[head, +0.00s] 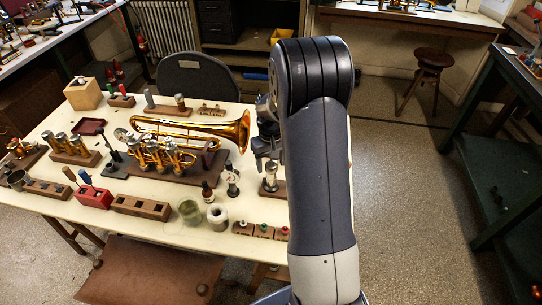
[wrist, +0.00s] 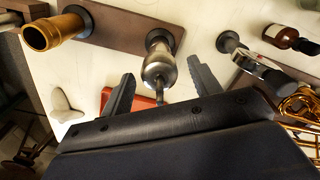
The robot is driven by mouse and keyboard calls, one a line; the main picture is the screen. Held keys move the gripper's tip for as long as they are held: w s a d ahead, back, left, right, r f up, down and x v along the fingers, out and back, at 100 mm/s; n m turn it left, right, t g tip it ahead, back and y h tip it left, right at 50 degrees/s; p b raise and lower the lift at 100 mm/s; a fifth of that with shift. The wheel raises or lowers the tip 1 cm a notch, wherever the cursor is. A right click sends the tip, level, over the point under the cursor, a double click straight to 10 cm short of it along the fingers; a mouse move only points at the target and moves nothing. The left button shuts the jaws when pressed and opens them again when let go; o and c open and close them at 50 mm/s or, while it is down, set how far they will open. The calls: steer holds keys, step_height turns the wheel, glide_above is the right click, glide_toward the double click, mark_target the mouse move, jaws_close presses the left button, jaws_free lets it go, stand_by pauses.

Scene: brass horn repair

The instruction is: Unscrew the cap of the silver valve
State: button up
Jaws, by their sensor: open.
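The silver valve (head: 270,176) stands upright on a wooden block (head: 279,191) at the right end of the table, partly hidden by my arm. In the wrist view, the silver valve (wrist: 157,68) sits on a dark round seat on the block (wrist: 118,25), its narrow top end toward the camera. My gripper (head: 266,150) is just above the valve; in the wrist view my gripper (wrist: 160,72) is open. Its two fingers are on either side of the valve, with a gap on both sides. A separate cap cannot be made out clearly.
A brass cylinder (wrist: 55,30) stands on the same block, left of the valve. A black-and-silver upright tool (head: 232,180) and a small dark bottle (head: 207,192) stand close by. A brass horn (head: 200,130) lies behind. A red object (wrist: 128,101) shows beneath the left finger.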

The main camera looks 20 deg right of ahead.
steer(key=shift+c, duration=0.5)
steer(key=c, duration=1.1)
steer(key=shift+o, duration=0.2)
steer(key=n, duration=0.3)
steer(key=shift+n, duration=1.1)
steer(key=shift+n, duration=2.6)
